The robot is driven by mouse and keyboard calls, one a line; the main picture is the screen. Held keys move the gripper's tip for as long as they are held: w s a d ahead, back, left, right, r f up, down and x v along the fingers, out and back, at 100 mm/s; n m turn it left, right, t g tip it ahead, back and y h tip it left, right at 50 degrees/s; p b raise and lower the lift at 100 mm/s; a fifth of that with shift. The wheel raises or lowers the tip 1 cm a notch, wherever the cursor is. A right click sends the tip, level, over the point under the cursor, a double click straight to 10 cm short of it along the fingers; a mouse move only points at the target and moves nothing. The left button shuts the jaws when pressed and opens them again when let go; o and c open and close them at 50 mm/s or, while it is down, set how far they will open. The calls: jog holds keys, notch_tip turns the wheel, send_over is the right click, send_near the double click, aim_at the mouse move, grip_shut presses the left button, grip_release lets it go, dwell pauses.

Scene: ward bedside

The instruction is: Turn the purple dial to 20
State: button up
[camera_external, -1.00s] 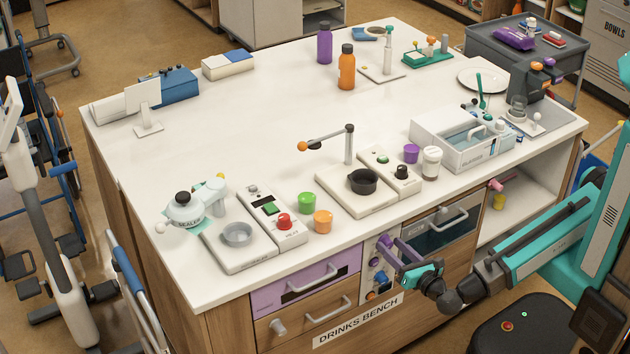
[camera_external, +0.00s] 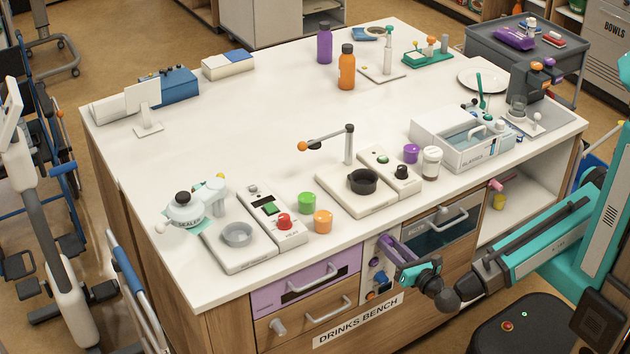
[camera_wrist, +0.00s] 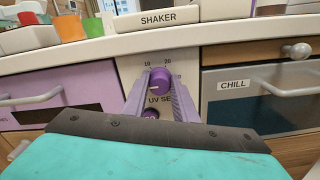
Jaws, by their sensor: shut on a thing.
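The purple dial (camera_wrist: 161,80) is on the pale control panel of the bench front, in the middle of the wrist view. Its white mark points to the left, below the number 10; the 20 is printed above the dial. "UV SE" shows beneath it, partly cut off by a finger. My gripper (camera_wrist: 160,88) has one purple finger on each side of the dial and is shut on it. In the external view my gripper (camera_external: 392,248) reaches the panel from the right, and its fingers hide the dial.
A second dark purple knob (camera_wrist: 150,113) sits just below the dial. A purple drawer (camera_wrist: 70,110) with a handle is to the left, and the CHILL door (camera_wrist: 255,95) with its handle to the right. The worktop edge runs above.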

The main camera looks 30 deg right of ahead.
jog(key=shift+f+b, duration=0.15)
jog(key=shift+b, duration=0.2)
jog(key=m+b, duration=1)
jog(key=b, duration=0.1)
jog(key=shift+d+f, duration=0.15)
jog(key=m, duration=0.6)
jog(key=shift+m+b, duration=0.3)
jog(key=shift+b, duration=0.05)
jog(key=shift+f+m+b, duration=0.1)
jog(key=shift+m+b, duration=0.3)
jog(key=shift+m, duration=3.1)
